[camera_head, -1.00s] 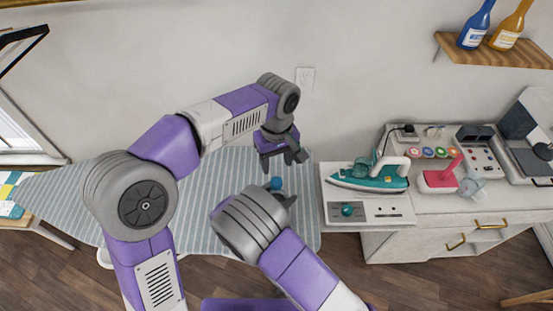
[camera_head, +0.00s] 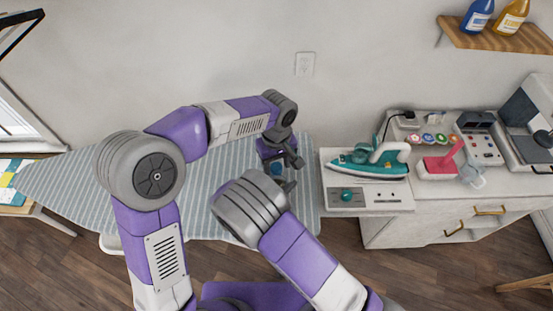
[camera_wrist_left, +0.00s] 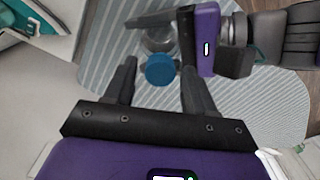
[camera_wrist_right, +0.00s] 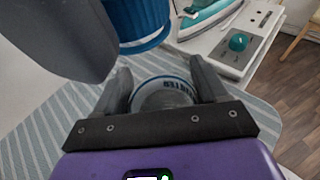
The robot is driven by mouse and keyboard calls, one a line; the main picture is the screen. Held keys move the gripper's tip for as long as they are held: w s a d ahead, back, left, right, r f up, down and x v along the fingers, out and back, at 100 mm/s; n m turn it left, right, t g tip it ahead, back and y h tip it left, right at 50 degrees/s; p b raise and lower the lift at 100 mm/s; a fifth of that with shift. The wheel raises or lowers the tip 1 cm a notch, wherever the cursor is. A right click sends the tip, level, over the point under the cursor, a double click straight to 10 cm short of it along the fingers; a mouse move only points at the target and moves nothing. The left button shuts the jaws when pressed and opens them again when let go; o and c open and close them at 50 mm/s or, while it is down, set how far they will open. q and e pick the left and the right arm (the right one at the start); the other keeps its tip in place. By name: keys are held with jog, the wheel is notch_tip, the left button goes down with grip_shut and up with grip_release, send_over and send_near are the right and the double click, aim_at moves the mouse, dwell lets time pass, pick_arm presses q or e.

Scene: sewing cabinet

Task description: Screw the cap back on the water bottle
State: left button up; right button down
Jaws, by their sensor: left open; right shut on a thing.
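The clear water bottle (camera_wrist_right: 166,92) with its printed label is between the fingers of my right gripper (camera_wrist_right: 165,75), which is shut on it. The ribbed blue cap (camera_wrist_left: 160,70) sits at the bottle's top end; I cannot tell whether it is threaded on. My left gripper (camera_wrist_left: 160,75) is open, with its fingers on either side of the cap and a gap visible on each side. My right gripper's fingers are mostly hidden there behind my wrist.
A striped ironing board (camera_head: 70,190) lies under both arms. To the right, a teal iron (camera_head: 368,160) stands on a white panel with a teal knob (camera_head: 347,195). A white cabinet (camera_head: 400,232) carries sewing items. Wall and outlet (camera_head: 305,64) are behind.

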pick_arm(q)
grip_shut()
jog(key=m, duration=0.3)
jog(key=shift+m, duration=0.4)
jog(key=m, duration=0.5)
jog(key=shift+m, duration=0.3)
jog(key=m, duration=0.8)
jog(key=shift+o, duration=0.3)
grip_release()
